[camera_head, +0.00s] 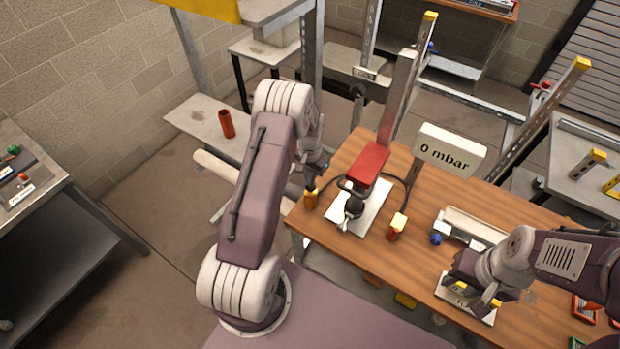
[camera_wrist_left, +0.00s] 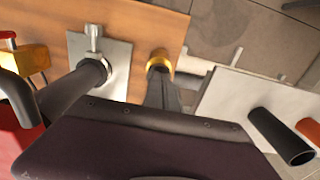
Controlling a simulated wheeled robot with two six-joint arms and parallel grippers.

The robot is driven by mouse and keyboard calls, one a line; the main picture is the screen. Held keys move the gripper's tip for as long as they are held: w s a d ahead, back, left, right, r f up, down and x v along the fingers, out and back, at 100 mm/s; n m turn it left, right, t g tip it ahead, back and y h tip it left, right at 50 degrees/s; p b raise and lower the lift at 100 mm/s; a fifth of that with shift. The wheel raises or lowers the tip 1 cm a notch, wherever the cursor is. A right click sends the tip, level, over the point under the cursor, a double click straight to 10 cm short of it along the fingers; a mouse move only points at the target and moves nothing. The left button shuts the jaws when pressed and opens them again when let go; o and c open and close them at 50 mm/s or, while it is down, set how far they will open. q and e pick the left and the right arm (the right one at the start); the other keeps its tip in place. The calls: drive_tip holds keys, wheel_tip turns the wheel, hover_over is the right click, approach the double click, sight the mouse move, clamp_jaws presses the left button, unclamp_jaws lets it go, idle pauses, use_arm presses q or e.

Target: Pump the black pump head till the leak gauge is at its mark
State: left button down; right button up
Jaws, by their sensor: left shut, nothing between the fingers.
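The black pump head (camera_head: 353,207) stands over a white plate (camera_head: 374,219) on the wooden table, in front of a red block (camera_head: 368,163). In the left wrist view a dark cylinder (camera_wrist_left: 75,88), apparently the pump head, lies over the same plate. The gauge sign (camera_head: 450,151) reads "0 mbar"; I cannot make out a mark on it. My left gripper (camera_head: 312,186) is shut and empty, left of the pump head and apart from it, over an orange fitting (camera_head: 311,200). My right gripper (camera_head: 488,298) is low over another white plate; its opening is unclear.
A metal block with a blue knob (camera_head: 436,239) lies further right. A tall metal post (camera_head: 401,95) rises behind the red block. A red cylinder (camera_head: 226,124) stands on a shelf at left.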

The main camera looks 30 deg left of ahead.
use_arm(q)
wheel_tip(320, 180, down, 3)
drive_tip(key=b, duration=0.2)
drive_tip(key=shift+b, duration=0.35)
drive_tip(key=shift+s+d+r, duration=0.1)
drive_tip(key=shift+s+r, duration=0.15)
drive_tip(key=shift+w, duration=0.1)
drive_tip(key=r+p, duration=0.4)
drive_tip(key=shift+w+r, duration=0.2)
drive_tip(key=shift+r, duration=0.1)
drive_tip(key=shift+w+r+b, duration=0.1)
drive_tip(key=shift+r+b, duration=0.35)
drive_tip(key=shift+b, duration=0.35)
wheel_tip(320, 180, up, 9)
drive_tip(key=b, duration=0.1)
drive_tip(key=shift+b, duration=0.4)
